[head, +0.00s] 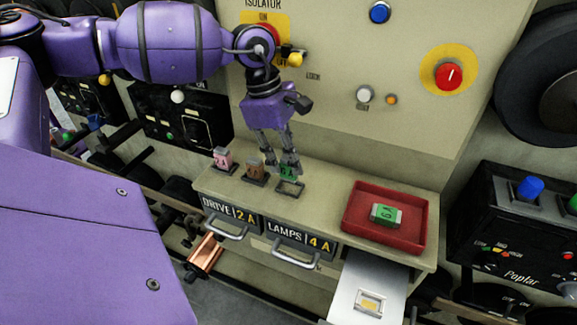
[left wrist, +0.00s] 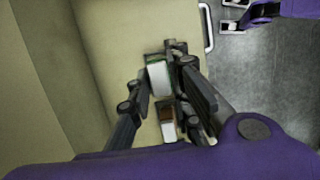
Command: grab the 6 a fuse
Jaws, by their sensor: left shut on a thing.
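My left gripper (head: 285,166) is shut on a green fuse (head: 289,174) above the rightmost of the small holders (head: 290,188) on the ledge. The fuse's marking is partly hidden by the fingers. In the left wrist view the fingers (left wrist: 165,80) close around this white and green block (left wrist: 160,76). Another green fuse (head: 385,214), with a marking that looks like 6 A, lies in the red tray (head: 420,228). A pink fuse (head: 223,157) and a brown fuse (head: 255,170) stand to the left of the gripper. My right gripper is not in view.
Drawers labelled Drive 2 A (head: 228,213) and Lamps 4 A (head: 298,240) sit under the ledge. The isolator panel (head: 340,50) with knobs rises behind. The ledge between holder and tray is clear.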

